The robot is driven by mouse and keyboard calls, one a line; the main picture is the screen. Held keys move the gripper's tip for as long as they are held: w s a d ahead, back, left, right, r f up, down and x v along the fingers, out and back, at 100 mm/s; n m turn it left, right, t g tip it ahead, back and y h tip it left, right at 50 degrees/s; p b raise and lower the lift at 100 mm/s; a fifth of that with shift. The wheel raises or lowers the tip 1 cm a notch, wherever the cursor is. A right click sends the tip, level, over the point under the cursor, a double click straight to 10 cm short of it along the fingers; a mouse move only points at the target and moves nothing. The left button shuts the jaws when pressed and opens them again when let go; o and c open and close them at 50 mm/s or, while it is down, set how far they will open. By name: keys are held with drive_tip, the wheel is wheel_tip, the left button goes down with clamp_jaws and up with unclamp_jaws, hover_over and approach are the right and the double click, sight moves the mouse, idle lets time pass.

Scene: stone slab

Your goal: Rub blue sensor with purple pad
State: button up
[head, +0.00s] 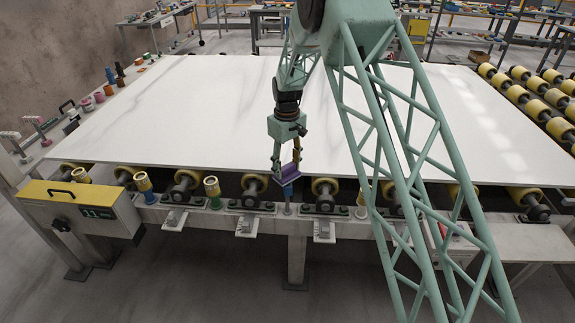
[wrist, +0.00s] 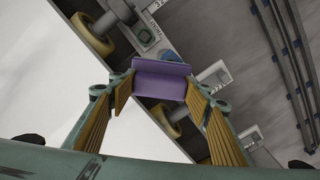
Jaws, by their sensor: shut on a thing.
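My gripper (head: 286,160) is shut on the purple pad (head: 288,174) at the near edge of the white slab. In the wrist view the purple pad (wrist: 162,78) sits between the two yellow-lined fingers of my gripper (wrist: 160,92). I cannot tell whether pad and sensor touch.
The white stone slab (head: 200,110) lies across yellow rollers (head: 323,187). A yellow control box (head: 80,207) stands at the left of the rail. A green-and-yellow post (head: 213,191) stands left of the sensor.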

sight(288, 179)
drive_tip(key=shift+s+f, duration=0.25)
drive_tip(key=shift+f, duration=0.3)
drive_tip(key=shift+s+d+r, duration=0.1)
drive_tip(key=shift+s+r, duration=0.1)
drive_tip(key=shift+s, duration=0.6)
drive_tip(key=shift+c, duration=0.4)
drive_tip(key=shift+s+f, duration=0.15)
drive_tip(key=shift+f, duration=0.05)
drive_tip(key=shift+s+d, duration=0.1)
drive_tip(key=shift+s, duration=0.8)
drive_tip(key=shift+w, duration=0.3)
drive_tip(key=shift+w+r, duration=0.15)
drive_tip(key=shift+w, duration=1)
drive_tip(key=shift+w+a, duration=0.2)
drive_tip(key=shift+w, duration=0.55)
drive_tip(key=r+p, duration=0.1)
drive_tip(key=r, duration=0.2)
drive_tip(key=shift+s, duration=0.2)
drive_tip(key=shift+w+r+p, duration=0.15)
drive_tip(key=shift+r+p, duration=0.2)
drive_tip(key=shift+r, duration=0.3)
drive_tip(key=shift+r+p, duration=0.6)
drive_tip(key=shift+r, duration=1.15)
